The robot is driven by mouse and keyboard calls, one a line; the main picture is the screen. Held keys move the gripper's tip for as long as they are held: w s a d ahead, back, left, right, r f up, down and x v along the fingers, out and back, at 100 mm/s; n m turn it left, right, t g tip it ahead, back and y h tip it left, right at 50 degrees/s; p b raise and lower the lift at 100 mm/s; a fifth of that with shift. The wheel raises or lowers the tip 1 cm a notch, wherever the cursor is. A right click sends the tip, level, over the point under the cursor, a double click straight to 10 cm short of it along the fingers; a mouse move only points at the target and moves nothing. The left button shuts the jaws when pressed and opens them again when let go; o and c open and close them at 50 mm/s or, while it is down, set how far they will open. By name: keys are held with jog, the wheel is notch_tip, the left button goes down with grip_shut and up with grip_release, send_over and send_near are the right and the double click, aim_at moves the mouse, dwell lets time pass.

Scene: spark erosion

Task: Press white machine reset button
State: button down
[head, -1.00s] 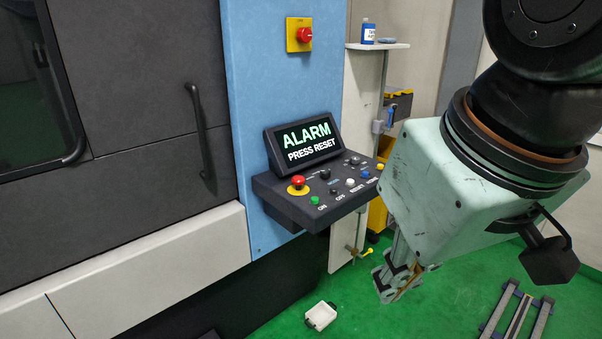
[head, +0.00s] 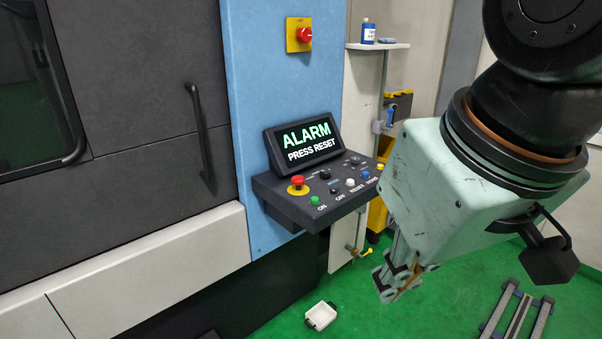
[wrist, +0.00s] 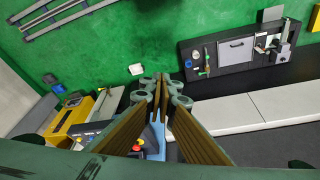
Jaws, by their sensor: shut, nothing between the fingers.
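The white reset button (head: 350,183) sits in the front row of the dark control panel (head: 290,207), between a black button (head: 334,190) and a blue button (head: 365,175). The label below it reads RESET. The screen (head: 307,142) above the panel shows ALARM PRESS RESET. My gripper (head: 385,288) is shut and empty, to the right of the panel and lower than it, apart from it. In the wrist view my gripper's fingers (wrist: 164,88) meet over the floor and hide much of the panel behind them; I cannot make out the white button there.
A red emergency stop (head: 298,181) and a green button (head: 315,200) share the panel. A red switch on a yellow plate (head: 299,35) is on the blue wall above. A shelf with a bottle (head: 368,31) stands behind. A white container (head: 321,316) lies on the open green floor.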

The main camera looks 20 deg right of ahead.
jog(key=shift+w, duration=0.1)
jog(key=w+d+r+n+t+h+p, duration=0.1)
jog(key=w+d+r+n+p, duration=0.2)
jog(key=w, duration=0.6)
jog(key=w+d+r+n+h, duration=0.1)
jog(key=w+d+r+n, duration=0.1)
jog(key=w+d, duration=0.5)
jog(key=n+t+y+p, duration=0.3)
jog(key=n+p, duration=0.8)
jog(key=n, duration=1.1)
send_over(352, 180)
notch_tip(352, 180, down, 14)
jog(key=t+h, duration=0.1)
jog(key=shift+s+f+b, duration=0.1)
jog(key=shift+s+b, duration=0.05)
jog(key=shift+b, duration=0.15)
jog(key=shift+f+b, duration=2.05)
jog(key=shift+f, duration=0.9)
jog(key=shift+f+b, duration=1.15)
jog(key=shift+b, duration=0.15)
